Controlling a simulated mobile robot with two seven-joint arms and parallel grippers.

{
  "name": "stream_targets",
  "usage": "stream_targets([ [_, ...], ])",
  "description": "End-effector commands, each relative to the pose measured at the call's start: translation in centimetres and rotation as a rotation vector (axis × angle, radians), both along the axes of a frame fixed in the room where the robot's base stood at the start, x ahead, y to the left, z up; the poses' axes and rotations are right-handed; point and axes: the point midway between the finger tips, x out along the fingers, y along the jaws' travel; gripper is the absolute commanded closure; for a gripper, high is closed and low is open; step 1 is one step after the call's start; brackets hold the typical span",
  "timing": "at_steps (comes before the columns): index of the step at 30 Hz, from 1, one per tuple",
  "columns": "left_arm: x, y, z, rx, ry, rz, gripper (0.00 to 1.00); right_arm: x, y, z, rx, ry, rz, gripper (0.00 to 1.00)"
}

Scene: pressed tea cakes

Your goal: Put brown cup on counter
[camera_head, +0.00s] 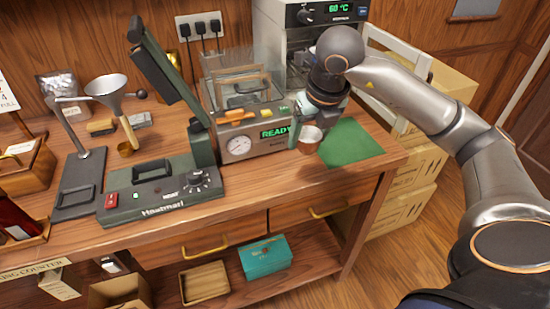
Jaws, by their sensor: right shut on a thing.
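A small brown cup (308,139) with a pale rim is below my right gripper (316,121), at the front of the READY machine's right side. The gripper is shut on the cup; its fingers are partly hidden by its own dark body. The wooden counter (285,195) runs under the machines. The cup appears just above it, by the left edge of a green mat (352,146); I cannot tell if it touches anything. My left gripper is not in view.
The gauge machine (240,147) stands just left of the cup. A green sealer with a raised arm (165,75) and a funnel stand (78,160) are farther left. A 60 °C machine (280,30) is behind. The green mat is bare. Boxes (425,160) stand right of the counter.

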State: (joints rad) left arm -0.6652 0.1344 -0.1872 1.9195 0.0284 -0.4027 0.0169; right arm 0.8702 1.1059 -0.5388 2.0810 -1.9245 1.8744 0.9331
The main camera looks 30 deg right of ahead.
Motion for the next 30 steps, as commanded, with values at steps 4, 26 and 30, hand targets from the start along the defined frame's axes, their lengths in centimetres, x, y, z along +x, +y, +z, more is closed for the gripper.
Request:
stream_targets([
  [4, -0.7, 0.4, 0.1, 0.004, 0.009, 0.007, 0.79, 2.7, 2.0, -2.0, 0.004, 0.004, 0.002, 0.87],
  [26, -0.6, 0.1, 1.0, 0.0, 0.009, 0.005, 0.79, 6.0, 4.1, -10.0, 0.0, 0.002, 0.001, 0.87],
  [30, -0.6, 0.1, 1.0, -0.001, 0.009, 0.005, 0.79, 6.1, 4.1, -10.1, -0.001, -0.001, 0.001, 0.87],
])
